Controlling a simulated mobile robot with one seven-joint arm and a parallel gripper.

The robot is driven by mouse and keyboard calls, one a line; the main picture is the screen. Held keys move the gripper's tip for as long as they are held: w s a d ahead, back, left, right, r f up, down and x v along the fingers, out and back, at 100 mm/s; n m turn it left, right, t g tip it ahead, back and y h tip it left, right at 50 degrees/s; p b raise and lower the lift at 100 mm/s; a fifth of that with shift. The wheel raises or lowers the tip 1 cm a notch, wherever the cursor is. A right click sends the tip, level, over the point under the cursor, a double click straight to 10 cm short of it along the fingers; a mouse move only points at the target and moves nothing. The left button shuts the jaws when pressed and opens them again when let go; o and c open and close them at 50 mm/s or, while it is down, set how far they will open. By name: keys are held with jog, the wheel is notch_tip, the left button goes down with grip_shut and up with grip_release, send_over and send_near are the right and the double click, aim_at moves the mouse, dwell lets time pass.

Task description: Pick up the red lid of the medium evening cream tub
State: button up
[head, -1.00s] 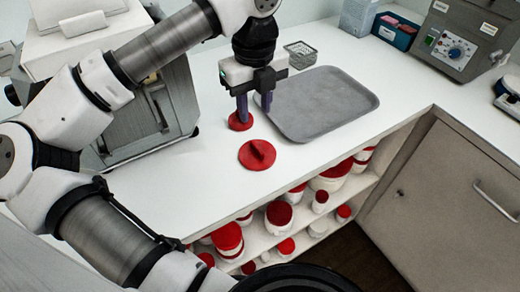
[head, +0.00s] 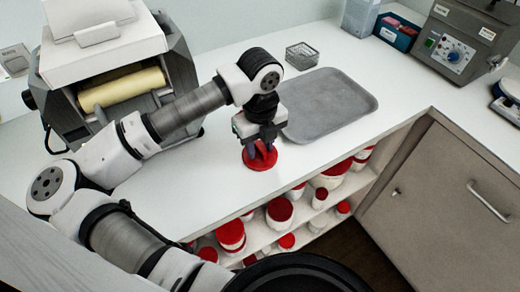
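A round red lid (head: 261,165) with a raised grip lies flat on the white counter, near its front edge. Whether it is the medium evening cream lid cannot be read. My gripper (head: 261,149) points down right over this lid, its two dark fingers apart, with red showing between them. The fingers hide most of the raised grip. Whether they touch it cannot be made out. The smaller red lid seen earlier is hidden behind my gripper.
A grey tray (head: 328,106) lies just right of my gripper, with a small wire basket (head: 301,55) behind it. A mill with a pale roller (head: 122,90) stands at left. Red-lidded white tubs (head: 280,211) fill the shelf below. The counter in front of the mill is clear.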

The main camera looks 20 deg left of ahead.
grip_shut()
jog(key=shift+r, duration=0.1)
